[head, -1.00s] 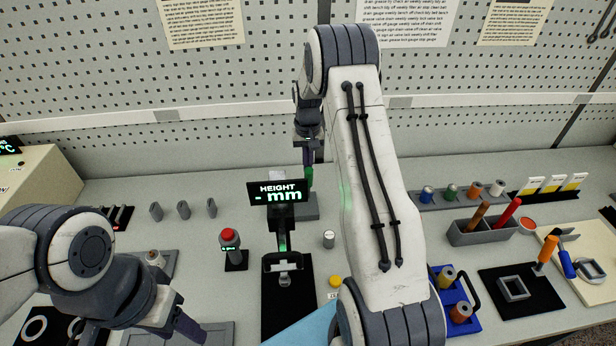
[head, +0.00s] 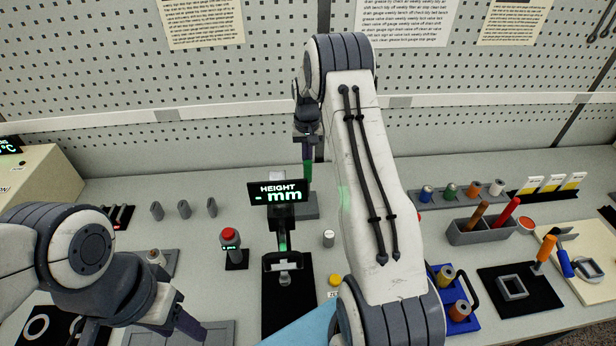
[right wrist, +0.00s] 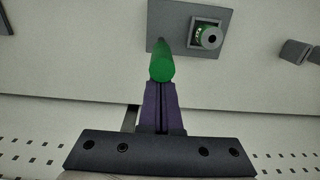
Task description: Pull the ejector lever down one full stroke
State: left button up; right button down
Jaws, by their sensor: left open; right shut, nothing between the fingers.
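The ejector lever shows as a green handle (head: 308,174) rising from a grey base (head: 306,206) behind the height display. In the right wrist view, the rounded end of the green handle (right wrist: 161,66) lies just beyond my fingertips. My right gripper (head: 307,150) has its purple fingers shut with nothing between them. They are at the handle's upper end; I cannot tell whether they touch it. In the right wrist view, the closed fingers (right wrist: 160,95) line up with the handle. My left gripper (head: 190,328) is open and empty, low over the bench at the left.
The height display (head: 277,192) stands in front of the lever base. A red button post (head: 230,249) is to its left and a small grey cylinder (head: 329,238) to its right. My right arm hides part of the bench. Tool and spool holders stand at the right.

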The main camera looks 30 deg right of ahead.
jog(key=shift+w, duration=0.1)
jog(key=shift+w+d+f, duration=0.2)
jog(key=shift+w+d, duration=0.1)
jog(key=shift+w, duration=0.25)
jog(key=shift+w+r, duration=0.1)
notch_tip(320, 180, up, 9)
jog(key=p, duration=0.6)
jog(key=shift+w+d+p, duration=0.25)
jog(key=shift+w+p, duration=0.1)
jog(key=shift+w, duration=0.05)
